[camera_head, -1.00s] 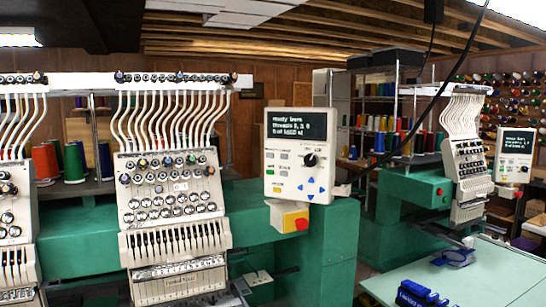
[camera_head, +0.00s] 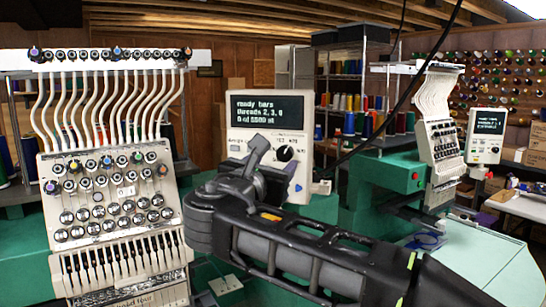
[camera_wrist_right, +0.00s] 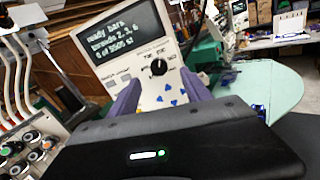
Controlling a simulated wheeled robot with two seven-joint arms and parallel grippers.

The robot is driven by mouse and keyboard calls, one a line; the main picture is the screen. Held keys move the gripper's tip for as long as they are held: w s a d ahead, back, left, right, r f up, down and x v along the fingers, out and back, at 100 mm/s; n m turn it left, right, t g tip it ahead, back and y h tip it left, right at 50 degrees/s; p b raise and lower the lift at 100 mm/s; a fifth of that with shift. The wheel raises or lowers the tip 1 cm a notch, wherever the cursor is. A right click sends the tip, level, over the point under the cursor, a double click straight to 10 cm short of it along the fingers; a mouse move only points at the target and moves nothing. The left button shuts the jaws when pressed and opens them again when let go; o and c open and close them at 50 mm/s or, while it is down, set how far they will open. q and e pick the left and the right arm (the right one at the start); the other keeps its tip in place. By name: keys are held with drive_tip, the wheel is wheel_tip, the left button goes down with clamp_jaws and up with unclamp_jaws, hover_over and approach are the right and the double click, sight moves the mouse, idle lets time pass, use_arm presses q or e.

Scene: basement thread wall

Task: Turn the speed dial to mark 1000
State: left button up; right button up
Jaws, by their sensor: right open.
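The speed dial (camera_head: 285,153) is a round black knob on the white control panel (camera_head: 302,175), below its dark screen (camera_head: 265,111). In the right wrist view the dial (camera_wrist_right: 158,67) shows with a light pointer line and small labels around it, too small to read surely. My right gripper (camera_head: 272,160) is in front of the panel, and its fingers partly cover the panel's lower left. In the right wrist view the gripper (camera_wrist_right: 160,92) is open and empty, with the dial seen beyond the gap between its fingers. I see no contact with the dial. My left gripper is out of view.
An embroidery head (camera_head: 105,180) with several white thread tubes and knobs stands left of the panel. A second machine (camera_head: 440,140) with its own panel (camera_head: 487,135) is at right. A pale green table (camera_head: 490,265) fills the lower right. A black cable hangs right of the panel.

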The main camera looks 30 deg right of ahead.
sight(284, 154)
drive_tip(key=p+x, duration=0.2)
drive_tip(key=x, duration=0.5)
drive_tip(key=shift+w+p, duration=0.3)
drive_tip(key=shift+p, duration=0.1)
drive_tip(key=shift+w+d+f, duration=0.15)
drive_tip(key=shift+w+d, duration=0.1)
drive_tip(key=shift+d, duration=0.1)
drive_tip(key=shift+c, duration=0.6)
clamp_jaws()
